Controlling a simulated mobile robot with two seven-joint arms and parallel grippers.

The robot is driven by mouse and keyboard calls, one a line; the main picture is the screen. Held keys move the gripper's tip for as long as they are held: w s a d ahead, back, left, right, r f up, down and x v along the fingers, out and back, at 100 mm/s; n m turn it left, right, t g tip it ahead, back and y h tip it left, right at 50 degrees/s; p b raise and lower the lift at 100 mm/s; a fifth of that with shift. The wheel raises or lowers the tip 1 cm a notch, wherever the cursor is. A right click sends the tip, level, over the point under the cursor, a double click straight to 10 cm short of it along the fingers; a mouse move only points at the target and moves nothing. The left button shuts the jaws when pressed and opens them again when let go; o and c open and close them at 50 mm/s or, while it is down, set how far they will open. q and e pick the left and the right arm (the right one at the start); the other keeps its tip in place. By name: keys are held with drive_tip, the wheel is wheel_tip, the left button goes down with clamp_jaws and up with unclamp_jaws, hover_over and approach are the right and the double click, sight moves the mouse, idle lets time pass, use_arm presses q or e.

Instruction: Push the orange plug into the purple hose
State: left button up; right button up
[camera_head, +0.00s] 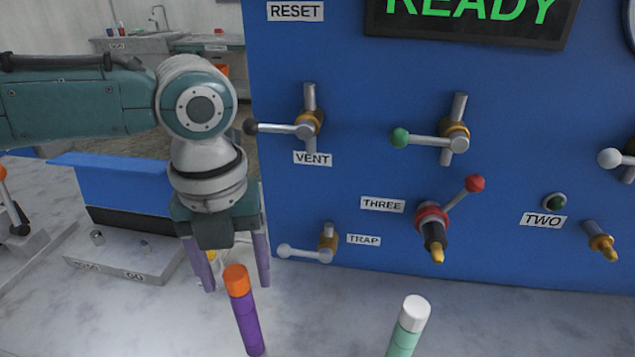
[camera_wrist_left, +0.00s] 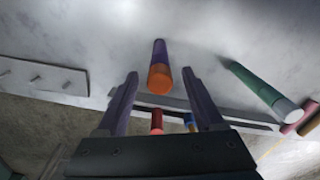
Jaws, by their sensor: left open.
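The orange plug (camera_head: 237,281) sits at the top end of the upright, slightly tilted purple hose (camera_head: 249,328). I cannot tell how deep the plug is seated. My left gripper (camera_head: 236,286) is open and points down, just behind the plug in the head view. In the left wrist view the orange plug (camera_wrist_left: 159,80) and the purple hose (camera_wrist_left: 159,50) appear in line with the gap between the open fingers (camera_wrist_left: 160,74), with no visible contact. My right gripper is not in view.
A green hose (camera_head: 402,344) with a white end (camera_head: 415,313) stands to the right. Behind is a blue panel (camera_head: 350,90) with several valve levers, including the grey TRAP lever (camera_head: 305,253) close to my left gripper. A grey block (camera_head: 130,262) lies at left.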

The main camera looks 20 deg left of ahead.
sight(234, 273)
use_arm(q)
wheel_tip(234, 273, up, 10)
idle(0.6)
drive_tip(key=shift+f, duration=0.1)
